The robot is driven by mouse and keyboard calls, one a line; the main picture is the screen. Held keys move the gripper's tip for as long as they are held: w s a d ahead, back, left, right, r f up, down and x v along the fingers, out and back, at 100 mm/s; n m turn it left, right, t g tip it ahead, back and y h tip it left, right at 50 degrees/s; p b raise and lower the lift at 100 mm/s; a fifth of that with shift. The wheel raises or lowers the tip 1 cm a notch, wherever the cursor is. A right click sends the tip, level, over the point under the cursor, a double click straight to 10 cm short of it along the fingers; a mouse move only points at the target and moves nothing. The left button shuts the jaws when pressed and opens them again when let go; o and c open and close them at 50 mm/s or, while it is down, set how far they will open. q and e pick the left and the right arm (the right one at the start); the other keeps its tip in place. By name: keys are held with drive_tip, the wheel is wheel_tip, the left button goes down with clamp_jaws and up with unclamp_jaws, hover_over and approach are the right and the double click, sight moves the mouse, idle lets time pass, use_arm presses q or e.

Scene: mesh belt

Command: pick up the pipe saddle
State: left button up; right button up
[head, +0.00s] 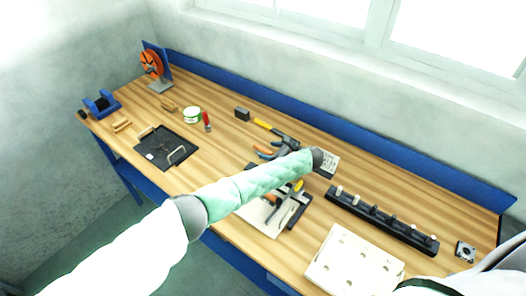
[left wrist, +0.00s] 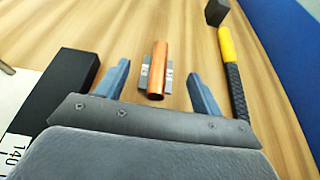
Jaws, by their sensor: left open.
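The pipe saddle (left wrist: 158,68) shows in the left wrist view as a copper-coloured rounded piece with a grey flange on each side. It lies on the wooden bench. My left gripper (left wrist: 158,85) is open, with one blue-grey finger on each side of the saddle and a gap on both sides. In the head view my left gripper (head: 266,152) is low over the bench middle, and the saddle is small and partly hidden between its fingers. My right gripper is not in view.
A hammer with a yellow and black handle (left wrist: 231,60) lies close right of the right finger. A black block (left wrist: 65,90) lies left. The head view also shows a black tray (head: 165,147), a dark rack (head: 380,220) and a white holed board (head: 350,265).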

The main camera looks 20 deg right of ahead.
sight(266, 150)
use_arm(q)
drive_tip(key=b+x, duration=0.1)
drive_tip(key=x, duration=0.2)
drive_tip(key=shift+w+a+f, duration=0.1)
drive_tip(key=shift+w+a, duration=0.05)
drive_tip(key=c, duration=1.2)
